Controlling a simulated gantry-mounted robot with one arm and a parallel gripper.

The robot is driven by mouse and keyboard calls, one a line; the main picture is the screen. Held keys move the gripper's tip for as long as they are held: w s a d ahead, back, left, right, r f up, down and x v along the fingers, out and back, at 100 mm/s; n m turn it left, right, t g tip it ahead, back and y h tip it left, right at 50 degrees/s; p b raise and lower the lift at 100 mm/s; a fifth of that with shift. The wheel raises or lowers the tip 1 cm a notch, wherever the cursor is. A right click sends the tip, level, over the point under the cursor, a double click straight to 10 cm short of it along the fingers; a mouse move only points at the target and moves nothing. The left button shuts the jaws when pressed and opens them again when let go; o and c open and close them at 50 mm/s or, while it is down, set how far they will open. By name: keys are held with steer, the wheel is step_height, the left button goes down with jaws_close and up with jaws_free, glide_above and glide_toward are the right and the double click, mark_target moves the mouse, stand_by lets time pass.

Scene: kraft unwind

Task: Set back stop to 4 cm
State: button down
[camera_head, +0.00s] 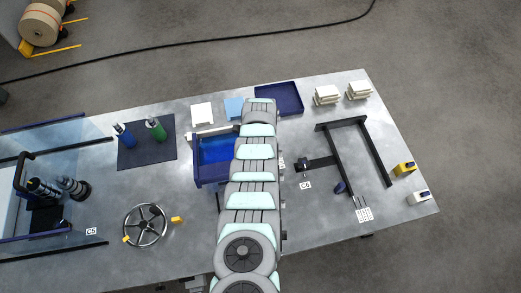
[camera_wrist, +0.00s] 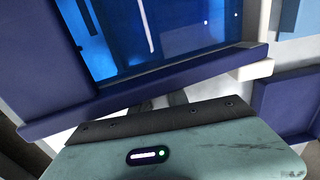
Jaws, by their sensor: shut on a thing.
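My gripper (camera_wrist: 160,104) shows at the bottom of the wrist view, shut, its dark fingers reaching to the dark blue lip of a bin (camera_wrist: 150,90). The fingertips and what they hold are hidden. In the head view my arm covers the gripper and the right part of the blue bin (camera_head: 211,179). A pale bar (camera_wrist: 251,70) juts out beside the bin's lip. I cannot tell which part is the back stop, and no scale is readable.
A dark blue tray (camera_head: 291,111) and stacked pale pads (camera_head: 327,96) lie at the back. A handwheel (camera_head: 145,225) stands front left. Blue and green bottles (camera_head: 156,128) stand on a dark mat (camera_head: 146,158). The table is clear between my arm and the handwheel.

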steer(key=shift+f, duration=0.1)
steer(key=shift+w+f+b, duration=0.2)
steer(key=shift+f+b, duration=0.1)
steer(key=shift+b, duration=0.7)
steer(key=shift+w+a+r+b, duration=0.2)
steer(key=shift+w+b, duration=0.55)
steer(key=shift+b, duration=0.45)
steer(key=shift+r, duration=0.15)
steer(key=c, duration=1.3)
jaws_free()
steer(key=shift+r, duration=0.15)
step_height(320, 180, up, 11)
steer(key=p, duration=0.7)
steer(key=shift+f, duration=0.2)
